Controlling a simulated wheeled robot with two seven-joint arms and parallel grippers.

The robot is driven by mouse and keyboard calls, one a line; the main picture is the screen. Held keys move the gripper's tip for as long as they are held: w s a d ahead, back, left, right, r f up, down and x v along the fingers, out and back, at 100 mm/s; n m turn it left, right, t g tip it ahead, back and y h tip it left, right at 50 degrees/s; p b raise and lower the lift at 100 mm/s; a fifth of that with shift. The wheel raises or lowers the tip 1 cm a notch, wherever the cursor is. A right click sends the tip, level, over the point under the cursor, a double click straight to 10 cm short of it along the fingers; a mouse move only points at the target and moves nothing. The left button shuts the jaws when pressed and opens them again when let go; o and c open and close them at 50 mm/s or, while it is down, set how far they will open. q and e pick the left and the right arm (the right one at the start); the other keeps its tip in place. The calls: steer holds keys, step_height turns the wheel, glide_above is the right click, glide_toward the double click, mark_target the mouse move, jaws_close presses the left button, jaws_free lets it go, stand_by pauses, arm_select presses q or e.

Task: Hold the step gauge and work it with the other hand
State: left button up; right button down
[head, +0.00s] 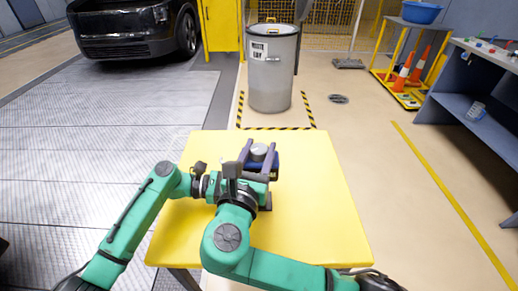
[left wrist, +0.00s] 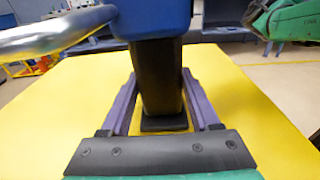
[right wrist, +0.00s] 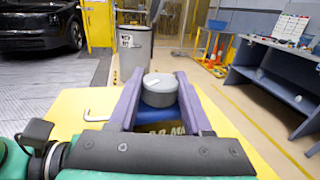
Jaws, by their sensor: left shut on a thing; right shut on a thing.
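The step gauge has a blue body (head: 276,163), a round grey knob (right wrist: 159,90) on top and a black handle (left wrist: 158,75) below. A bent silver rod (left wrist: 55,36) appears to come off its body in the left wrist view. My left gripper (left wrist: 160,92) is shut around the black handle and holds the gauge above the yellow table. My right gripper (right wrist: 158,82) is shut with its purple fingers on either side of the grey knob; it also shows in the head view (head: 259,150). In the head view my right arm hides most of my left gripper.
The yellow table (head: 310,215) is otherwise clear. A grey bin (head: 271,70) stands behind it inside striped floor tape. A blue bench (head: 480,95), a yellow trolley with orange cones (head: 404,72) and a dark car (head: 135,30) stand farther off.

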mark_target(257, 157)
steer(key=shift+c, duration=1.6)
jaws_free()
steer(key=v, duration=0.7)
steer(key=shift+s, duration=0.25)
